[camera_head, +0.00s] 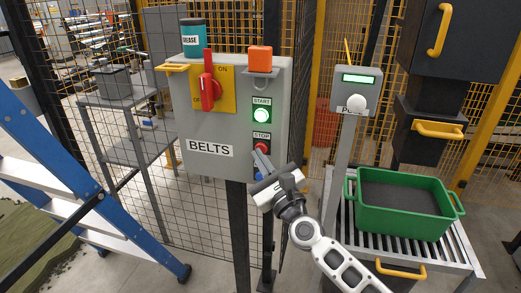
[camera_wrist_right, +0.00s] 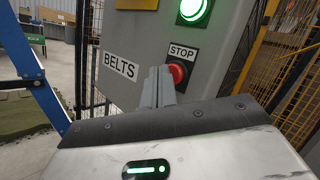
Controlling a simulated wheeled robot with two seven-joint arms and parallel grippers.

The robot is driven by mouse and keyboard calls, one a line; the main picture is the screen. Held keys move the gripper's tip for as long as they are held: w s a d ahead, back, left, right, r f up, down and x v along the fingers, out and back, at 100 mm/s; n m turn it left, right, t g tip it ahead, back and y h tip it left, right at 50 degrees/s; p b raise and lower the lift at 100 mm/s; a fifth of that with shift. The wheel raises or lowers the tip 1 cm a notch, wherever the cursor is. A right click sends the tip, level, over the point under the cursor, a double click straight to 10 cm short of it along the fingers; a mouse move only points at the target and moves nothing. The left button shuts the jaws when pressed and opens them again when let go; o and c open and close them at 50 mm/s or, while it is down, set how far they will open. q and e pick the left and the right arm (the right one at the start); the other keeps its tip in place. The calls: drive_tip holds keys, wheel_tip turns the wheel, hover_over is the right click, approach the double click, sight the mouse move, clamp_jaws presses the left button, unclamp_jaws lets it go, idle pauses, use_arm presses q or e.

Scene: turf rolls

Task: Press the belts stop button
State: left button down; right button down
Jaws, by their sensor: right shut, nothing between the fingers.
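The grey BELTS control box (camera_head: 205,125) stands upright on a post in front of me. Its red stop button (camera_head: 261,147) sits under the STOP label, low on the right of the box's front. In the right wrist view the red button (camera_wrist_right: 177,73) shows just right of the fingertips, partly covered by them. My right gripper (camera_head: 260,158) is shut and empty, its fingertips close to the button; I cannot tell whether they touch it. The closed fingers also show in the wrist view (camera_wrist_right: 159,84). My left gripper is not in view.
A lit green START button (camera_head: 261,115) is above the stop button, a blue button (camera_head: 258,176) below. A red rotary switch (camera_head: 209,85) is on the left. A pole-mounted panel (camera_head: 345,100) and a green crate (camera_head: 351,205) stand right, a blue ladder (camera_head: 75,175) left.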

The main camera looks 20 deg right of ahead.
drive_tip(key=shift+w+d, duration=0.25)
drive_tip(key=shift+w, duration=0.15)
idle(0.4)
idle(0.4)
drive_tip(key=shift+s+a, duration=0.5)
drive_tip(key=shift+s, duration=0.25)
drive_tip(key=s+a, duration=0.1)
drive_tip(key=s, duration=0.1)
drive_tip(key=s+a+p, duration=0.1)
drive_tip(key=s, duration=0.1)
drive_tip(key=shift+a, duration=0.4)
idle(0.4)
